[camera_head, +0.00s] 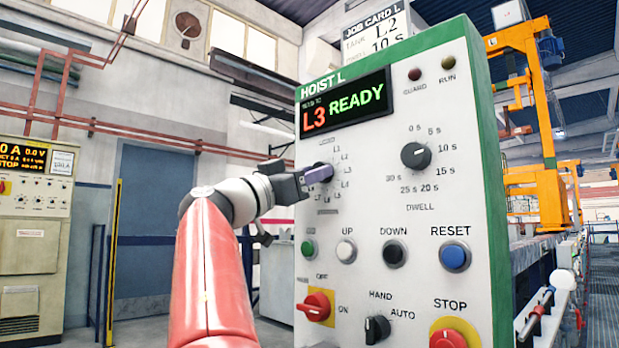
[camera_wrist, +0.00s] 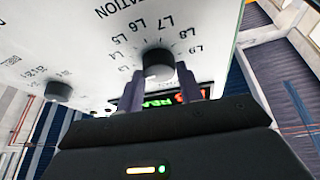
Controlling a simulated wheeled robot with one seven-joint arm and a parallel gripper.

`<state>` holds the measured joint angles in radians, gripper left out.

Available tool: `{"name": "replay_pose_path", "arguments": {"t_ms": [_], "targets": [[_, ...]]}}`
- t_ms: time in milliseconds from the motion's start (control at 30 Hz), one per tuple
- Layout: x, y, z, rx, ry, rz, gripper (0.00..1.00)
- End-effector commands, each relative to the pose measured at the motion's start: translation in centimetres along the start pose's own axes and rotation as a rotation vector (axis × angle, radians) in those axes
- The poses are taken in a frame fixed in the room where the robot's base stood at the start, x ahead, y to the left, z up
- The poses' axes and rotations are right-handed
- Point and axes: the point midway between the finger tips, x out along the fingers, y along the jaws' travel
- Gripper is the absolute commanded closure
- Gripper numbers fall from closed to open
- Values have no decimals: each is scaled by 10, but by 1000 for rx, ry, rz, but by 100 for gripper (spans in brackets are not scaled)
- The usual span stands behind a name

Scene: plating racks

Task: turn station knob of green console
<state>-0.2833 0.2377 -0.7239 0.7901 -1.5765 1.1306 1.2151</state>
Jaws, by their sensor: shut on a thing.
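The green-edged console (camera_head: 400,220) is headed HOIST L, and its display (camera_head: 343,105) reads L3 READY. The black station knob (camera_wrist: 158,62) sits in a ring of L labels on the white face. My gripper (camera_head: 319,174) is at this knob, its purple fingers shut on the knob from both sides. In the head view the fingers cover most of the knob. In the wrist view, seen upside down, the knob shows between the fingertips; I cannot tell exactly which label its pointer faces. A job card (camera_head: 376,32) above the console shows L2 and 10 s.
The dwell knob (camera_head: 415,155) is to the right of the station knob. Below are the UP button (camera_head: 346,250), DOWN button (camera_head: 394,253), blue RESET button (camera_head: 455,256), and a red rotary switch (camera_head: 316,305). Another console (camera_head: 38,225) stands far left.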

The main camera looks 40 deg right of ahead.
Motion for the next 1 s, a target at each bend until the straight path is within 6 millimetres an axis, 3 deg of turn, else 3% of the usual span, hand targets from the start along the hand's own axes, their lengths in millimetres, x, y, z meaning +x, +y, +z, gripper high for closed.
{"name": "replay_pose_path", "arguments": {"t_ms": [1000], "targets": [[2, 7, -4, -825, 58, -356, 86]]}}
